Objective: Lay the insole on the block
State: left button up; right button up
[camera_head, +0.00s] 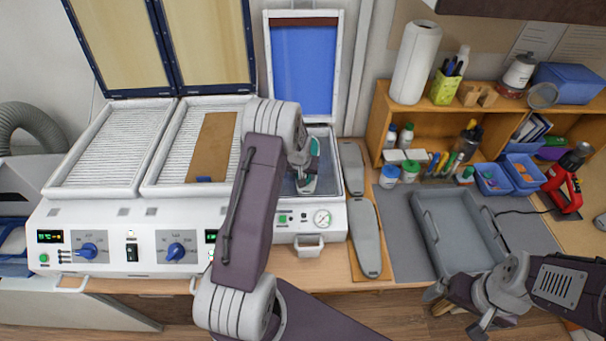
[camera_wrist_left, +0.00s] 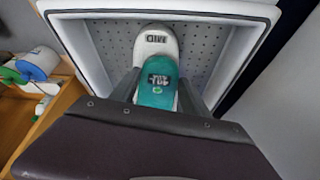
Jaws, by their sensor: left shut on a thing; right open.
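The insole (camera_wrist_left: 159,88) is teal with a dark label and a green mark. The block (camera_wrist_left: 155,40) is white, marked MID, and lies on a perforated plate in a white-framed press. The insole overlaps the block's lower part in the left wrist view; whether they touch I cannot tell. My left gripper (camera_wrist_left: 158,93) is shut on the insole, a finger on each side. In the head view the insole (camera_head: 314,147) shows as a small teal piece beside my left wrist, which hides most of the block. My right gripper (camera_head: 455,312) is open and empty near the table's front edge.
The press lid (camera_head: 304,70) with its blue sheet stands open. Two grey sole-shaped pieces (camera_head: 364,235) lie right of the press. A grey tray (camera_head: 432,233) is empty. A heater with a brown sheet (camera_head: 212,145) stands left. Shelves with bottles (camera_head: 405,135) stand right.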

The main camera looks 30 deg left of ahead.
pick_arm(q)
jog(key=o, duration=1.5)
jog(key=shift+c, duration=0.2)
jog(key=shift+s+r, duration=0.1)
jog(key=shift+r, duration=0.2)
jog(key=b+v, duration=0.3)
jog(key=v, duration=0.5)
jog(key=shift+r, duration=0.2)
